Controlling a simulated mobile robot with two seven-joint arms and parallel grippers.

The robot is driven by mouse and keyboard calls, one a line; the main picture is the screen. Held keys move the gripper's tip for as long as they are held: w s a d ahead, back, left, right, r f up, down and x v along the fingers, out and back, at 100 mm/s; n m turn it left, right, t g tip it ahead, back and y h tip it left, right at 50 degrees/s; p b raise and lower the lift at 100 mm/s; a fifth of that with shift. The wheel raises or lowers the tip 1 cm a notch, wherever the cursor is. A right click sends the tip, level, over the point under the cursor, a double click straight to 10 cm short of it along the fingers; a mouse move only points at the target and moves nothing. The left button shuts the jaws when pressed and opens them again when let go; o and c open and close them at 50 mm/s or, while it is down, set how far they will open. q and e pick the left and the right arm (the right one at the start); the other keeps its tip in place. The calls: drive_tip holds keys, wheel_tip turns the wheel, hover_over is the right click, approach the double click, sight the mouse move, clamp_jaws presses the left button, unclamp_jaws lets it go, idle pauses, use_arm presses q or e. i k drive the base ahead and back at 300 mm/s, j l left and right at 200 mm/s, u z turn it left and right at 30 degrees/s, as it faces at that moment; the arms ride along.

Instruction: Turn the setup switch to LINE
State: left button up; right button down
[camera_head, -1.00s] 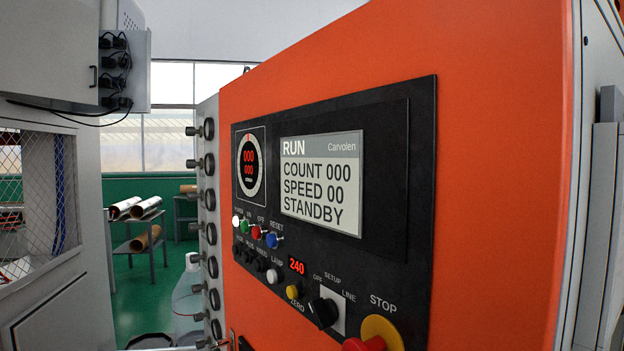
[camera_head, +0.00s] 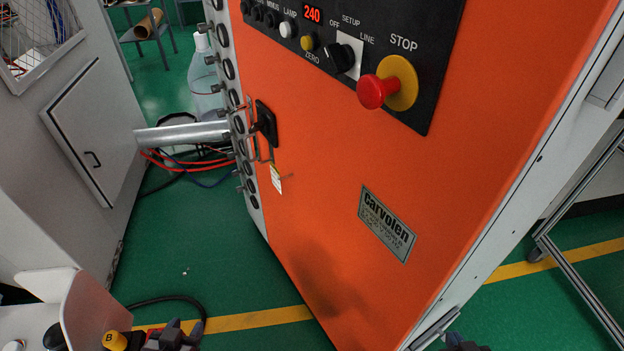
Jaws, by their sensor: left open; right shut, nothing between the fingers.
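The setup switch (camera_head: 338,57) is a black knob on a white plate, on the dark control panel (camera_head: 442,50) of the orange machine. The labels OFF, SETUP and LINE run left to right above it. I cannot tell for sure which label the knob points at. My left gripper (camera_head: 174,336) shows only in part at the bottom left edge, far below the switch. My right gripper (camera_head: 462,344) barely shows at the bottom edge, below the machine's lower corner. Both are well away from the panel, and neither holds anything that I can see.
A red STOP button (camera_head: 378,91) on a yellow base (camera_head: 402,84) sits just right of the switch. A yellow ZERO button (camera_head: 308,41) is left of it. Green floor (camera_head: 205,262) is open in front.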

sight(341, 57)
drive_tip(key=k+u, duration=0.5)
drive_tip(key=u, duration=1)
